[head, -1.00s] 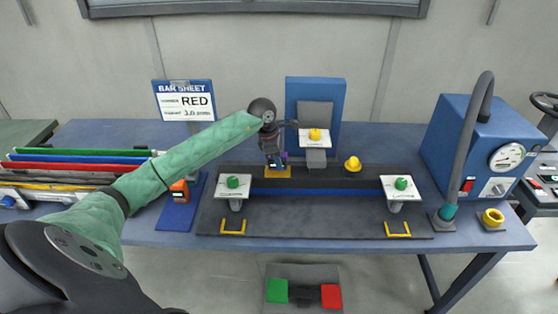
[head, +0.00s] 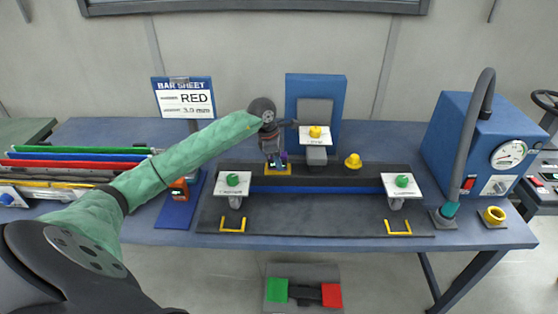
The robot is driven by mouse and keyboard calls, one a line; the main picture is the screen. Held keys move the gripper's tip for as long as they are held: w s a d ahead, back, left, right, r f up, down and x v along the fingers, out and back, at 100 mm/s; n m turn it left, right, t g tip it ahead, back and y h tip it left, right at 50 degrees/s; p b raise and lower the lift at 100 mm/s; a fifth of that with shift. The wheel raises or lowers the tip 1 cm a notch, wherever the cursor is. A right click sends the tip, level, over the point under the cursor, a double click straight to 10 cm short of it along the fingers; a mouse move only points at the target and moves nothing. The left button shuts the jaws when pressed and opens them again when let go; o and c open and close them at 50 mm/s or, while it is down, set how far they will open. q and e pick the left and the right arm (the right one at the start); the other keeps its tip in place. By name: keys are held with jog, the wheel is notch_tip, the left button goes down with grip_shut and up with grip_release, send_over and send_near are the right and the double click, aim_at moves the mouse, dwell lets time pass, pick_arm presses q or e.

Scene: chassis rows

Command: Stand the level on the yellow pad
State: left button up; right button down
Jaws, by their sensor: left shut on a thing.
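My left gripper (head: 276,161) points down at the middle left of the dark fixture in the head view. It is shut on the level (head: 284,157), a small dark thing with a purple part, mostly hidden by the fingers. The yellow pad (head: 285,171) lies directly under the gripper, on the back bar of the fixture. The level is at or just above the pad; I cannot tell whether it touches. My right gripper is not in view.
White plates with green knobs (head: 402,181) stand at both fixture ends. A plate with a yellow knob (head: 315,132) and a yellow-topped button (head: 353,161) are right of the pad. Coloured bars (head: 85,165) lie left; a blue machine (head: 480,145) stands right.

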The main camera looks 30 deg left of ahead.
pick_arm(q)
jog(key=shift+f+b, duration=0.25)
jog(key=shift+b, duration=0.2)
jog(key=o, duration=1.2)
jog(key=shift+c, duration=0.2)
jog(key=b+v, duration=0.2)
jog(key=v, duration=0.5)
jog(key=shift+b, duration=0.35)
jog(key=shift+r, duration=0.4)
